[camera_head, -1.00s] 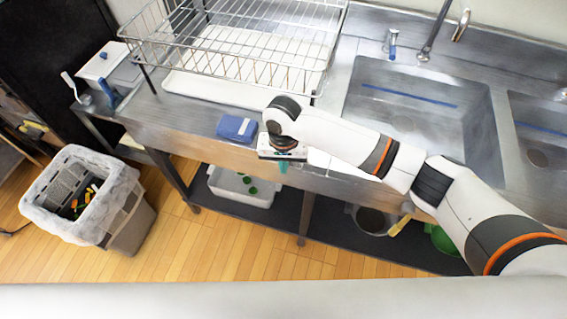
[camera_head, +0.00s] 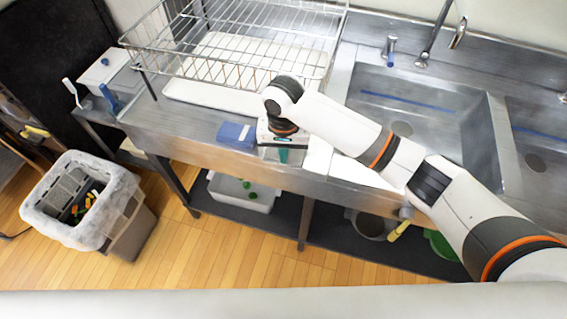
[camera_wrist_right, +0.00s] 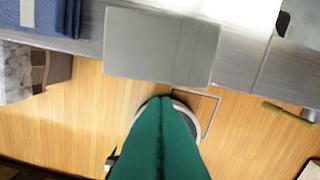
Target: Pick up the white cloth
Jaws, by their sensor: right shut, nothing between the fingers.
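A white cloth-like piece (camera_head: 350,171) lies at the counter's front edge, just right of my right gripper in the head view. A bright white surface (camera_wrist_right: 225,10), probably the same piece, shows at the top of the right wrist view. My right gripper (camera_head: 284,156) is at the counter's front edge, its teal fingers pointing down. In the wrist view its green fingers (camera_wrist_right: 160,140) are together and empty, over the floor side of the edge. A flat grey rectangle (camera_wrist_right: 162,47) lies at the edge ahead of the fingers. My left gripper is not in view.
A blue block (camera_head: 237,135) sits on the counter left of my gripper. A wire dish rack (camera_head: 240,72) stands behind, and a sink (camera_head: 425,115) is to the right. A lined bin (camera_head: 135,222) stands on the floor. A shelf with a white tub (camera_head: 240,193) is below.

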